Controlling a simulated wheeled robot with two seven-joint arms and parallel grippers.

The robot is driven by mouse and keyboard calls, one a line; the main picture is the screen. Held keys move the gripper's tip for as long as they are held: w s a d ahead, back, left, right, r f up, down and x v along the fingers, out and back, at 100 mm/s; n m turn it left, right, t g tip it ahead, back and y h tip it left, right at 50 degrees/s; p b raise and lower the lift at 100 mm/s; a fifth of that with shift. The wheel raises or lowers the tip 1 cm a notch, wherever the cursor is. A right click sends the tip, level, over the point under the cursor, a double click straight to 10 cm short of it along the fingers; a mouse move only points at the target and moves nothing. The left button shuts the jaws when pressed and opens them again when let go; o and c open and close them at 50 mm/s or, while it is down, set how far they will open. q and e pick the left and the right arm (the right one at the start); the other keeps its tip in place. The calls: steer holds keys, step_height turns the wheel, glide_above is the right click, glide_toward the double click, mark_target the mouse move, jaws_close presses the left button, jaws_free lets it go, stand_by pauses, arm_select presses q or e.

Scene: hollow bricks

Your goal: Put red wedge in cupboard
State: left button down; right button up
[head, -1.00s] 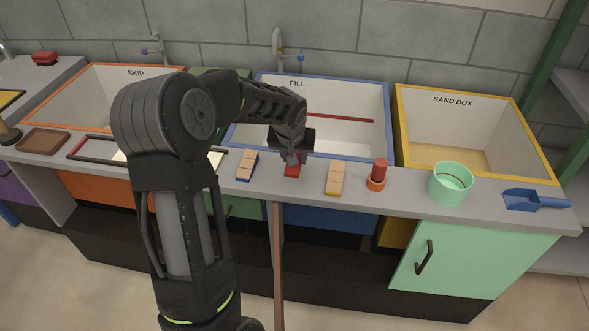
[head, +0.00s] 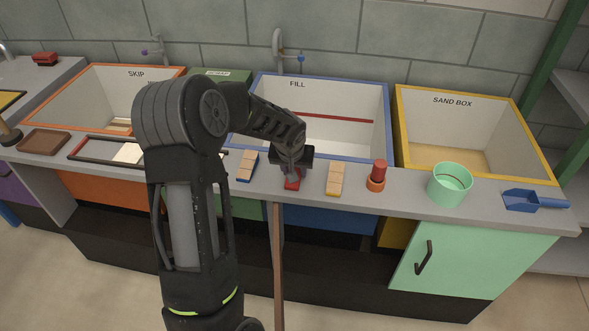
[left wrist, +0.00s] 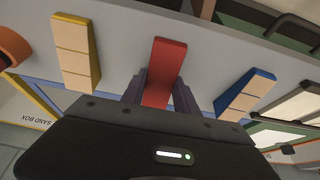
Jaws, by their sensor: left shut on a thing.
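The red wedge (head: 292,182) is on the grey counter's front strip, between two blocks with wooden faces. In the left wrist view the red wedge (left wrist: 163,72) stands between the two fingers of my left gripper (left wrist: 160,95), which is shut on it. In the head view my left gripper (head: 292,172) points down onto the wedge and hides its upper part. I cannot tell whether the wedge is clear of the counter. A cupboard with a mint-green door (head: 465,262) and a dark handle is at the lower right; its door looks shut. My right gripper is not in view.
A blue-edged block (head: 247,166) and a yellow-edged block (head: 335,179) stand close on either side. Further right are a red and orange cylinder (head: 377,175), a mint cup (head: 450,184) and a blue scoop (head: 535,199). The fill basin (head: 330,105) lies behind.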

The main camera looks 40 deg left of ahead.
arm_select(q)
steer(key=shift+f+b, duration=0.25)
steer(key=shift+b, duration=0.05)
steer(key=c, duration=0.9)
jaws_free()
steer(key=shift+c, duration=0.2)
steer(key=shift+s, duration=0.1)
steer(key=shift+f, duration=0.1)
steer(key=shift+s+a, duration=0.1)
steer(key=shift+r+p, duration=0.4)
steer(key=shift+p, duration=0.1)
steer(key=b+v, duration=0.1)
steer(key=v, duration=1)
steer(key=shift+r, duration=0.45)
